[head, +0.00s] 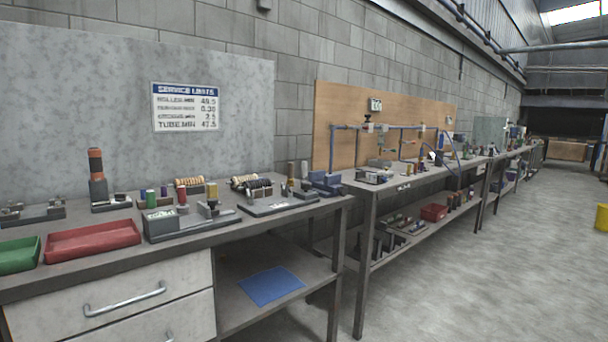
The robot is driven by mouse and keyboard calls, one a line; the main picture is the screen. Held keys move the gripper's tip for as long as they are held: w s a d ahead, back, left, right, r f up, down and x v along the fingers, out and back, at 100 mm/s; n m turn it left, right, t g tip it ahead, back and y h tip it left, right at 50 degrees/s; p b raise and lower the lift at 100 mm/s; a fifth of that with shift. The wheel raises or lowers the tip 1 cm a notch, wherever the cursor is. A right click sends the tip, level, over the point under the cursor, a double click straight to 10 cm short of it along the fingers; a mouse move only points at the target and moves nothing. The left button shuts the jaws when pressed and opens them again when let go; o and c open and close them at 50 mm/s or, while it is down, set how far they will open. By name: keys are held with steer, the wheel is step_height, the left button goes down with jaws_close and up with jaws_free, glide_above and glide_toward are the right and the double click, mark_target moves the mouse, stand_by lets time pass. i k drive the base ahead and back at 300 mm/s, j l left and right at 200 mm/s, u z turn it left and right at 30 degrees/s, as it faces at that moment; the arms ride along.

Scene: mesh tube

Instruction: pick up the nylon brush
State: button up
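I cannot pick out the nylon brush for sure at this distance. Small dark ridged cylinders (258,190) lie near the right end of the near bench, and a tan ridged piece (188,182) lies to their left. Either is too small to name with certainty. My gripper is not in view.
The near bench (290,222) holds a red tray (93,240), a green tray (18,255), a grey fixture (190,222) and an orange-and-black upright tool (96,180). A blue sheet (271,286) lies on its lower shelf.

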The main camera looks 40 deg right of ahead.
mark_target(304, 168)
steer(key=i+l, duration=0.3)
steer(key=l, duration=0.15)
steer(key=i+l, duration=0.3)
steer(key=l, duration=0.2)
steer(key=i+l, duration=0.25)
steer(key=l, duration=0.2)
steer(key=i+l, duration=0.3)
steer(key=l, duration=0.2)
steer(key=i+l, duration=0.3)
steer(key=l, duration=0.15)
steer(key=i+l, duration=0.3)
steer(key=l, duration=0.2)
steer(key=i+l, duration=0.25)
steer(key=l, duration=0.2)
steer(key=i+l, duration=0.3)
steer(key=l, duration=0.15)
steer(key=l+z, duration=0.05)
